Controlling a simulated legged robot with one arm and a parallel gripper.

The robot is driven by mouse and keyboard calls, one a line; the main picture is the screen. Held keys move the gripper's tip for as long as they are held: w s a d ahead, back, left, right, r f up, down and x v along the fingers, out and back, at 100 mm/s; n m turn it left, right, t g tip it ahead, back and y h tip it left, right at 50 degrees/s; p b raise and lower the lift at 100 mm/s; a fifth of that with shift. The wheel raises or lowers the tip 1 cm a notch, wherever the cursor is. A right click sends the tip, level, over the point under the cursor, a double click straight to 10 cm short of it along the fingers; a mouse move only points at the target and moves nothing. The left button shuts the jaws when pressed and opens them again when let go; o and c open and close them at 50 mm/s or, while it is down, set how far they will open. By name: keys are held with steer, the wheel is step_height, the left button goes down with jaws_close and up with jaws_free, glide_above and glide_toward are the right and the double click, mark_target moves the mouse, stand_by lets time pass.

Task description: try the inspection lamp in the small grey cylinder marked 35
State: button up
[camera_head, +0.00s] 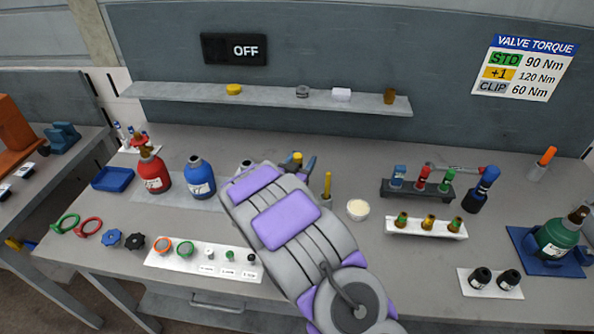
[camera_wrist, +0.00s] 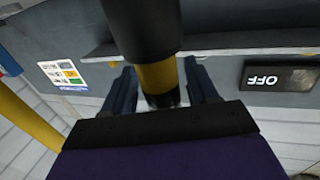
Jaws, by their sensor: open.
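My gripper (camera_head: 298,166) is above the middle of the bench, with its two blue fingers apart. In the wrist view, the open fingers (camera_wrist: 161,88) stand either side of a black, round-bodied object with a yellow band (camera_wrist: 157,77). Its yellow part also shows at the fingertips in the head view (camera_head: 297,157). It may be the inspection lamp, but I cannot tell; contact with the fingers is also unclear. A small grey, dark-topped shape (camera_head: 246,165), perhaps the small grey cylinder, is partly hidden behind my arm. I cannot read a 35 on it.
A red cylinder (camera_head: 154,172) and a blue cylinder (camera_head: 199,178) stand left of my arm. An upright yellow rod (camera_head: 327,186) and a white cup (camera_head: 357,210) are close on its right. A shelf (camera_head: 270,97) runs behind; a sign (camera_head: 234,49) reads OFF.

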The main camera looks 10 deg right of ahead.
steer(key=shift+d, duration=0.25)
steer(key=shift+a, duration=0.9)
steer(key=c, duration=0.5)
steer(key=shift+d, duration=0.6)
steer(key=c, duration=0.5)
steer(key=shift+a, duration=0.1)
steer(key=shift+c, duration=0.4)
